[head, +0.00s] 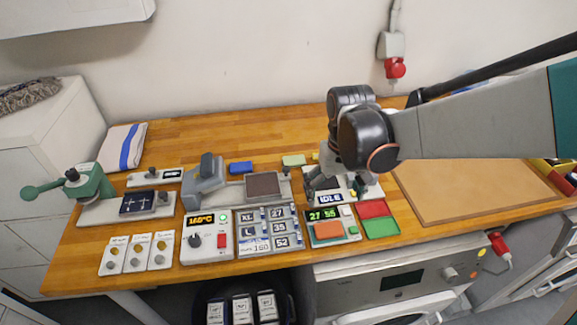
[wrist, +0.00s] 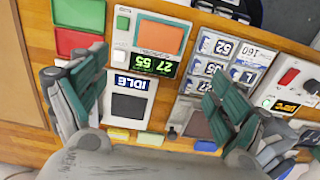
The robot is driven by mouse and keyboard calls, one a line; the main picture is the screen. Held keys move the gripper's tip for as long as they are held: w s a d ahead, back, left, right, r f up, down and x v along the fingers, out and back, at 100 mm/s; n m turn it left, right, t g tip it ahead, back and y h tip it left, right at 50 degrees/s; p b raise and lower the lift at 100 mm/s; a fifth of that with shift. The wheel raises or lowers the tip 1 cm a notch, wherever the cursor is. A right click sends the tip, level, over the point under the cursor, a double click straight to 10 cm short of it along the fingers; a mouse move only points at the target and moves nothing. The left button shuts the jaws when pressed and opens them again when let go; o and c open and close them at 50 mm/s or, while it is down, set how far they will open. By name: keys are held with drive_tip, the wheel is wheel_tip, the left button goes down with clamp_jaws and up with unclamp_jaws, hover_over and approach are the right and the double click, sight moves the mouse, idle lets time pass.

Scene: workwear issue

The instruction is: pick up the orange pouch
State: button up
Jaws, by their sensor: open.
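The orange pouch (head: 328,230) looks like a flat orange rectangle on the light device with the green "27 55" display (head: 322,215), near the front of the wooden counter. In the wrist view the orange pouch (wrist: 160,38) is at the top centre, above the upside-down display. My gripper (head: 338,188) is over the device marked "IDLE", just behind the pouch in the head view. In the wrist view my gripper (wrist: 153,72) has its fingers wide apart, with nothing between them held. The pouch lies beyond the fingertips, and I see no contact.
Red and green trays (head: 381,228) sit right of the pouch. Numbered label holders (head: 282,227) and a "160" control box (head: 207,237) stand to the left. A grey press (head: 205,180) stands behind them. A tan board (head: 470,190) lies clear at the right.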

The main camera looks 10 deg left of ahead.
drive_tip(key=b, duration=0.2)
hover_over(329, 228)
drive_tip(key=f, duration=0.8)
drive_tip(key=shift+a+f, duration=0.15)
drive_tip(key=shift+a, duration=0.05)
drive_tip(key=shift+d+f+b, duration=0.15)
drive_tip(key=shift+f+b, duration=1)
drive_tip(key=shift+f, duration=1.55)
drive_tip(key=c, duration=1.2)
drive_tip(key=shift+r, duration=0.1)
